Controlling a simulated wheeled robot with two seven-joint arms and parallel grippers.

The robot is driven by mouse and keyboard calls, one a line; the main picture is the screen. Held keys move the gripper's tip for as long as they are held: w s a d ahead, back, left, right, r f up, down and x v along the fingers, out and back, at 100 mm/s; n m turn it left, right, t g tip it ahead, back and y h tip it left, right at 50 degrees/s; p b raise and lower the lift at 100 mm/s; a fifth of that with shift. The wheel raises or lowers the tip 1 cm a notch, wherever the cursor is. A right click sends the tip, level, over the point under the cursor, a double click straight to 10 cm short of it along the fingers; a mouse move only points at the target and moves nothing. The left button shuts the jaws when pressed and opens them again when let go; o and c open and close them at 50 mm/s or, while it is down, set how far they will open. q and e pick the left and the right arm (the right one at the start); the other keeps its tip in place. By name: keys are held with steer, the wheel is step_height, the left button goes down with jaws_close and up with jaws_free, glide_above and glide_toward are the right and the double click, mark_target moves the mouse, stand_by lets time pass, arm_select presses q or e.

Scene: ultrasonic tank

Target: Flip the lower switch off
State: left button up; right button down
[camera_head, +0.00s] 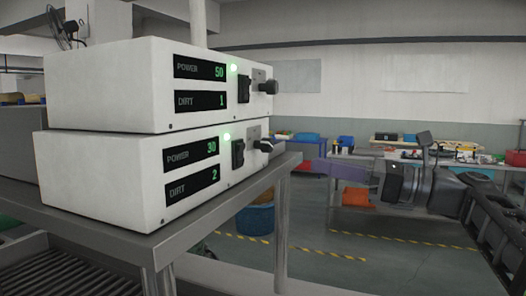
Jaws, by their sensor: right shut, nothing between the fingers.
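Two white control boxes are stacked on a metal table at the left. The lower box (95,178) has a black switch (238,154), a lit green lamp (226,137) and a dark knob (265,146). Its display reads POWER 30 and DIRT 2. The upper box (105,85) has its own black switch (243,89), a lit green lamp and a knob, and reads POWER 50 and DIRT 1. My right gripper (322,168) comes in from the right, shut and empty, apart from the boxes and to the right of the lower switch. My left gripper is out of view.
The metal table (150,246) has its edge just below the lower box. A blue bin (256,219) stands on the floor behind it. Farther back is a cluttered workbench. The space between the boxes and my right gripper looks clear.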

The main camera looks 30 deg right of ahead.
steer(key=shift+s+a, duration=0.1)
steer(key=shift+a, duration=0.05)
steer(key=p, duration=0.3)
glide_toward(242, 150)
steer(key=x, duration=0.7)
steer(key=shift+r, duration=0.1)
